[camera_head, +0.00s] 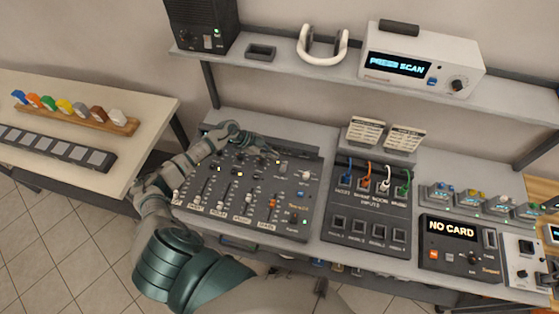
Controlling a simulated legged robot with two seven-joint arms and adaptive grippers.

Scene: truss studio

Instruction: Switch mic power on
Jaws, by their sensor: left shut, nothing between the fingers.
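A dark mixing console (318,200) lies on the grey desk, with rows of knobs, several faders and small lit buttons. Small labels on it are too small to read, so I cannot tell which control is the mic power switch. A small light switch-like part (306,176) sits near its upper right. My left arm reaches in from the bottom and bends over the console's left side. My left gripper (272,148) is shut and empty over the console's back part. I cannot tell whether it touches a control. My right gripper is not in view.
A patch panel (364,233) with coloured cables stands right of the console, then a card reader (464,240) reading "NO CARD". Two label cards (365,133) stand behind. The shelf (280,68) above bears a speaker, headphones and a white scanner (420,72). A side table (150,110) is left.

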